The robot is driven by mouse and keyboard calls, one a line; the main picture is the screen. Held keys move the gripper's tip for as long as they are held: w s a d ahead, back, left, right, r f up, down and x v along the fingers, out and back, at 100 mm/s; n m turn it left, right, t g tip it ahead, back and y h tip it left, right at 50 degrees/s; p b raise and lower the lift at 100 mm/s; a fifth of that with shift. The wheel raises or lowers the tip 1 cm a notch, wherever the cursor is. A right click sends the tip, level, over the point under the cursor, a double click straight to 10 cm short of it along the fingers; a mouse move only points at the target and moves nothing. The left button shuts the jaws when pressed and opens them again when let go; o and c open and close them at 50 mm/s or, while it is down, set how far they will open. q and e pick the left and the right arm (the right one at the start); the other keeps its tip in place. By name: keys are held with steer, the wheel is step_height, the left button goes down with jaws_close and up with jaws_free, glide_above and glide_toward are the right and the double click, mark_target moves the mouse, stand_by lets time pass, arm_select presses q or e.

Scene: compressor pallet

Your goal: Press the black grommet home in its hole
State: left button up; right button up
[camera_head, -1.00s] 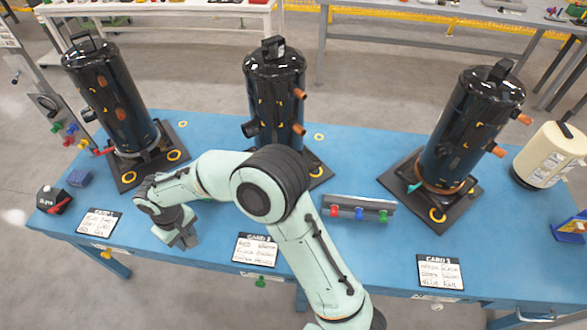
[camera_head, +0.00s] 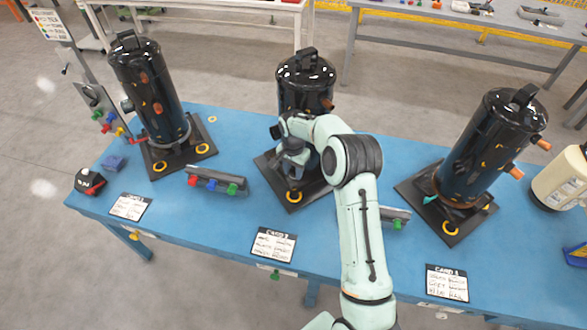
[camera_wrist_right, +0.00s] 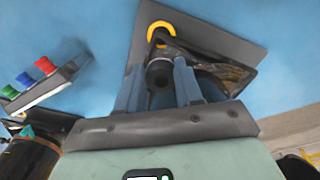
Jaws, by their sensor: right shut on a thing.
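My right gripper (camera_head: 297,165) is at the front of the middle compressor (camera_head: 305,85), low over its dark base plate (camera_head: 270,165). In the right wrist view, its two blue-grey fingers (camera_wrist_right: 159,88) are shut on the black grommet (camera_wrist_right: 159,74), a short round piece with a dark centre. A yellow ring (camera_wrist_right: 155,27) on the plate shows just beyond the grommet; the head view also shows it (camera_head: 294,197) in front of the gripper. The hole and any contact with the plate are hidden. My left gripper is not in view.
Tall black compressors stand left (camera_head: 148,85) and right (camera_head: 490,145) on their own plates. A rail with coloured caps (camera_head: 217,182) lies left of the gripper; another (camera_head: 403,222) is partly behind my arm. Cards lie along the front of the blue table (camera_head: 180,235).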

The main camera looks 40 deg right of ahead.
steer(key=shift+f, duration=0.1)
steer(key=shift+s+f+b, duration=0.1)
steer(key=shift+f+b, duration=0.4)
steer(key=shift+f, duration=1.85)
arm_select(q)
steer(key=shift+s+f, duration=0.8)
arm_select(e)
steer(key=shift+f, duration=0.5)
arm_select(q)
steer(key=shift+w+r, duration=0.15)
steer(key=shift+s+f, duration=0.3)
arm_select(e)
steer(key=shift+f, duration=1.15)
steer(key=o, duration=1.1)
steer(key=shift+r, duration=0.1)
